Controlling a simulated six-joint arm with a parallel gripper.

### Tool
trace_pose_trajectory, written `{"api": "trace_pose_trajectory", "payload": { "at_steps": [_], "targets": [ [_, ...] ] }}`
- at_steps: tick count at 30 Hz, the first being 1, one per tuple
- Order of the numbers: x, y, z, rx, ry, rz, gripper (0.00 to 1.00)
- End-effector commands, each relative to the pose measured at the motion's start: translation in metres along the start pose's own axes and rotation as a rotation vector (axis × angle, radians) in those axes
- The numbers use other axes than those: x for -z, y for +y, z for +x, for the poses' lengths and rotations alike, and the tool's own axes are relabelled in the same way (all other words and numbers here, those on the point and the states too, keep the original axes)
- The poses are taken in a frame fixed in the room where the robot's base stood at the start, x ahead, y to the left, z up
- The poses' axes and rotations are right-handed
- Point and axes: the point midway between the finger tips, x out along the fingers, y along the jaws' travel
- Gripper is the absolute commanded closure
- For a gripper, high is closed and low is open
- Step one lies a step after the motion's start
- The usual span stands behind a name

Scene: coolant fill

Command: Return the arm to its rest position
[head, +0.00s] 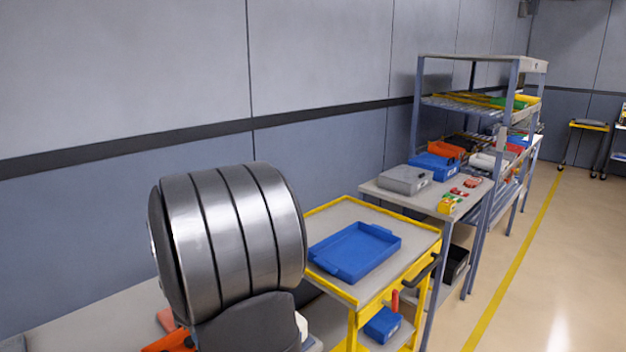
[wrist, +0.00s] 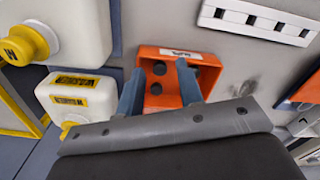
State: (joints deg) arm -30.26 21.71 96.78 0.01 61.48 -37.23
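My gripper (wrist: 157,78) shows in the wrist view as two blue-grey fingers, spread apart with nothing held between them. An orange box (wrist: 205,74) with dark round holes and a white label lies beyond the fingertips on a grey surface. The fingers overlap it in the picture; I cannot tell how far apart they are from it. In the head view, a large silver joint of my arm fills the lower left, and my gripper is hidden.
White jugs with yellow caps (wrist: 75,97) stand left of the gripper. A white slotted strip (wrist: 258,20) lies upper right. In the head view, a yellow cart (head: 420,232) holds a blue tray (head: 368,268); shelving (head: 483,62) stands behind.

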Motion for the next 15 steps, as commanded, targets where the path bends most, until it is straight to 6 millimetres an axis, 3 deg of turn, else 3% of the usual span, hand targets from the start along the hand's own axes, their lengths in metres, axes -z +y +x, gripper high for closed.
{"api": "trace_pose_trajectory", "payload": {
  "at_steps": [3, 15],
  "targets": [
    [-0.019, 0.012, -0.013, -0.002, 0.002, 0.005, 0.66],
    [0.038, -0.045, -0.007, 0.0, -0.001, -0.24, 0.66]
  ]
}}
